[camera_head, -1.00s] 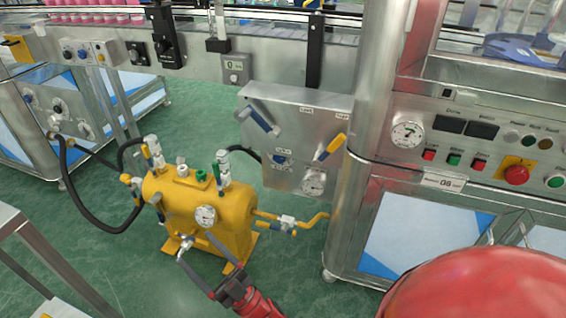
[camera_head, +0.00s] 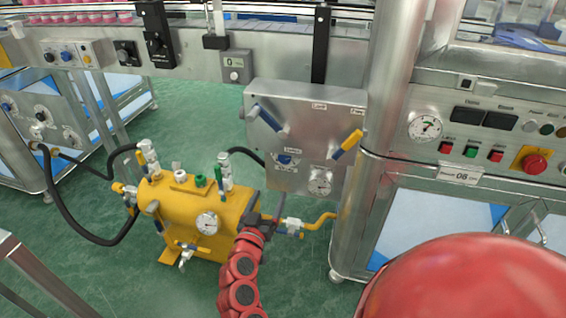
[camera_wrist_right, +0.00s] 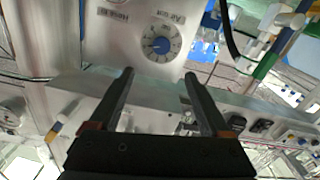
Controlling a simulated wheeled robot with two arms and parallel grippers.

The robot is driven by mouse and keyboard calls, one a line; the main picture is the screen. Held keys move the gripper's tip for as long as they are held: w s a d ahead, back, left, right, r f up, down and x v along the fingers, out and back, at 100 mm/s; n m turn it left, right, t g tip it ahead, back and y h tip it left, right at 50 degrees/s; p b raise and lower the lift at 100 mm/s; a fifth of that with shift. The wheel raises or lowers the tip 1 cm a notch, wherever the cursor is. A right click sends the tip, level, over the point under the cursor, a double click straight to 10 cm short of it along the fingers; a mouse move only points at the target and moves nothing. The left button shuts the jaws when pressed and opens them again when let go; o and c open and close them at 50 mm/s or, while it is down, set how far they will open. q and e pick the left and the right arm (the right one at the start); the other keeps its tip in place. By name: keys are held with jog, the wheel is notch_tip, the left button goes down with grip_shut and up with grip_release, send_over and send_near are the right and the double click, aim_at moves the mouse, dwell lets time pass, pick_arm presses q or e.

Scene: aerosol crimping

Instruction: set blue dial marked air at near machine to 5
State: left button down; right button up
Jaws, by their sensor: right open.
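The blue dial (camera_head: 285,160) sits low on the grey machine panel (camera_head: 300,112), under a small label. In the right wrist view a round dial (camera_wrist_right: 159,44) with a blue centre and a pale graduated ring shows beyond the fingertips, on a metal plate with labels. My right gripper (camera_head: 268,212) is below and in front of the panel, beside the yellow tank. In the wrist view the right gripper (camera_wrist_right: 157,76) is open and empty, its two dark fingers apart and not on the dial. My left gripper is not in view.
A pressure gauge (camera_head: 320,181) is to the right of the dial, with a yellow-and-blue lever (camera_head: 346,145) above. The yellow tank (camera_head: 190,210), with valves, a gauge and a black hose, stands close left. A steel cabinet (camera_head: 440,225) with buttons stands at the right.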

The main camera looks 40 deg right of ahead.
aim_at(283, 159)
jog(key=b+x, duration=0.1)
jog(key=x, duration=1.5)
jog(key=shift+w, duration=0.2)
grip_shut()
jog(key=shift+r+n, duration=0.1)
jog(key=shift+n, duration=1)
jog(key=shift+n+p, duration=0.55)
jog(key=shift+n, duration=1.55)
